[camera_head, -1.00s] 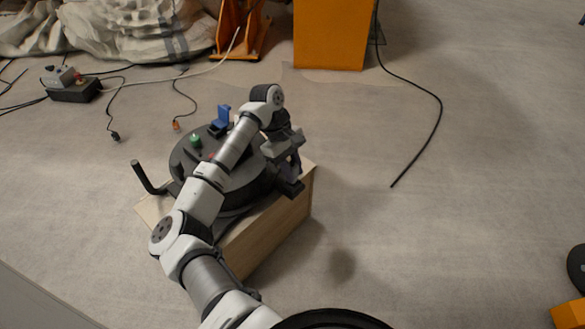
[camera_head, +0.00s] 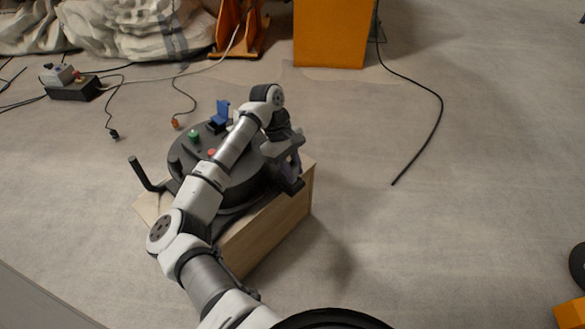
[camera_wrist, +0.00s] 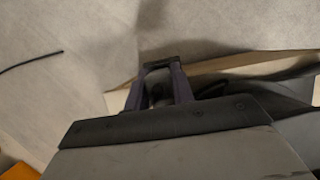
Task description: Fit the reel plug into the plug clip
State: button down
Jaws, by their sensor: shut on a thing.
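The black round reel (camera_head: 232,178) lies on the wooden box. A blue bracket (camera_head: 219,113), which looks like the plug clip, stands upright at its far edge and is empty as far as I can see. My gripper (camera_head: 293,181) is low at the reel's right side, partly hidden behind my wrist. In the wrist view my purple-grey fingers (camera_wrist: 162,66) are shut on a small dark thing. I take it to be the reel plug, but its shape is not clear.
The box (camera_head: 270,230) stands on open grey floor. A black crank handle (camera_head: 141,173) rises at the reel's left. Green (camera_head: 193,134) and red (camera_head: 211,152) knobs sit on top. A loose black cable (camera_head: 430,125) lies at the right.

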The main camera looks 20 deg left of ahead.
jog(key=shift+f+b, duration=0.3)
jog(key=shift+f, duration=0.1)
jog(key=c, duration=0.6)
grip_release()
jog(key=shift+a, duration=0.15)
jog(key=shift+c, duration=0.2)
jog(key=shift+s, duration=0.1)
jog(key=shift+a+r+p, duration=0.15)
jog(key=shift+r+p, duration=0.5)
jog(key=shift+r, duration=0.55)
jog(key=shift+d+r+p, duration=0.15)
jog(key=shift+r+p, duration=0.5)
jog(key=shift+r, duration=0.8)
jog(key=shift+d+r+p, duration=0.1)
jog(key=shift+r+p, duration=0.55)
jog(key=shift+r, duration=0.75)
